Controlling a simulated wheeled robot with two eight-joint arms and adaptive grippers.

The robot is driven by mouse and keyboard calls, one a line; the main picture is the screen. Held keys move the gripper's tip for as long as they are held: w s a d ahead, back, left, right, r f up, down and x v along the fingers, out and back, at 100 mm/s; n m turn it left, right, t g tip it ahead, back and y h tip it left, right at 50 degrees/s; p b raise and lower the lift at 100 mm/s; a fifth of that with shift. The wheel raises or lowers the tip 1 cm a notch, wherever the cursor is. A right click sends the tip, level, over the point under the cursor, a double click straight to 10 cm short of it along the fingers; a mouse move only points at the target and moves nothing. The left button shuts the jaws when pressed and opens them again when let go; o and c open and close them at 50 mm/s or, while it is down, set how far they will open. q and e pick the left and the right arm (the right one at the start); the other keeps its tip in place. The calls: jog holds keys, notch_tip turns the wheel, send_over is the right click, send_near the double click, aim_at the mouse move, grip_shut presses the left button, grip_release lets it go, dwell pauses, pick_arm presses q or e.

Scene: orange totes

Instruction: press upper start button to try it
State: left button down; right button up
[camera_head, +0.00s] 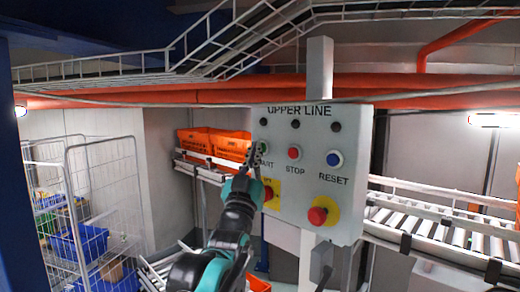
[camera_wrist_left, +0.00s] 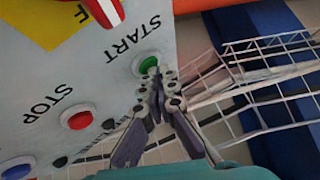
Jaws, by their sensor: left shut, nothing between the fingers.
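The upper line panel (camera_head: 345,190) is a pale box with labelled buttons. The red stop button (camera_head: 294,152) and blue reset button (camera_head: 334,159) sit to the right. My right gripper is not in view.
A red mushroom button (camera_head: 317,215) on yellow sits lower on the panel, and another red knob (camera_head: 268,193) is beside my left wrist. Orange totes (camera_head: 215,142) stand on a conveyor behind. A wire cage cart (camera_head: 95,200) is at left; a roller conveyor (camera_head: 440,228) is at right.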

pick_arm(q)
jog(key=shift+a, duration=0.1)
jog(key=shift+s+a, duration=0.55)
jog(key=shift+s, duration=0.05)
jog(key=shift+s+a, duration=1.6)
jog(key=shift+a, duration=0.25)
